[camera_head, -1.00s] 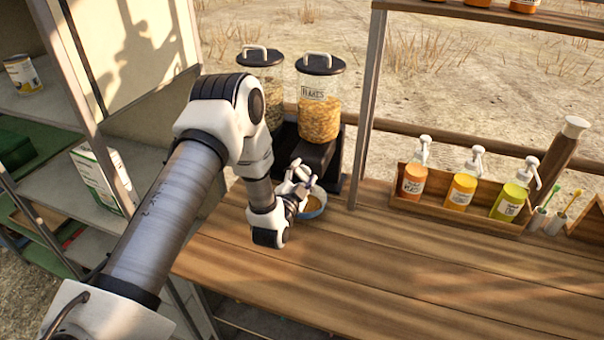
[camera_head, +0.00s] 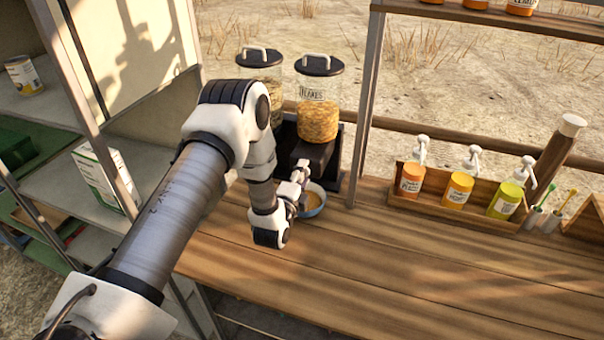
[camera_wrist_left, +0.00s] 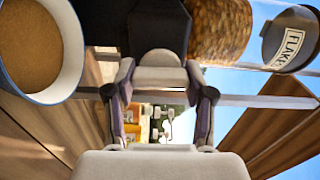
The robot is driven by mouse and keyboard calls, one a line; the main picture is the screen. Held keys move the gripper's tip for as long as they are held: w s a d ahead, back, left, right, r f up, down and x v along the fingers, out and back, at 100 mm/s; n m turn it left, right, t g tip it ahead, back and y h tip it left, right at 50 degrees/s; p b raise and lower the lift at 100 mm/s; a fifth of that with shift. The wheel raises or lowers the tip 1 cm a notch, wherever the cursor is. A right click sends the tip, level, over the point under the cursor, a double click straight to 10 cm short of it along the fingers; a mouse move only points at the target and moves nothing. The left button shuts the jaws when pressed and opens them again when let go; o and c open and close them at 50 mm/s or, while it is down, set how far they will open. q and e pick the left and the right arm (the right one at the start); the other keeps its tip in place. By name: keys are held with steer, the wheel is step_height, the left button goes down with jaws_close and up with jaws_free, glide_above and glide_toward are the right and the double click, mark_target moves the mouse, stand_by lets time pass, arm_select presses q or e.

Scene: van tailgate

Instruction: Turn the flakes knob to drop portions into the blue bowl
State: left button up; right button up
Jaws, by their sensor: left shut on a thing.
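The flakes dispenser (camera_head: 318,122) stands at the back of the wooden counter, with a black lid and golden flakes in its lower part. In the left wrist view its label (camera_wrist_left: 292,45) shows sideways. My left gripper (camera_head: 302,172) is at the front of the dispenser base, above the blue bowl. My right gripper is not in view.
A second dispenser (camera_head: 262,72) stands left of the flakes one, partly behind my arm. A wooden rack (camera_head: 440,207) with pump bottles stands at the right. A shelf post (camera_head: 366,110) rises near the bowl. The front counter (camera_head: 400,270) is clear.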

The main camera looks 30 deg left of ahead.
arm_select(q)
steer(key=shift+r, duration=0.1)
stand_by(0.4)
steer(key=o, duration=1.2)
steer(key=shift+w, duration=0.1)
steer(key=shift+c, duration=0.2)
steer(key=v, duration=1.2)
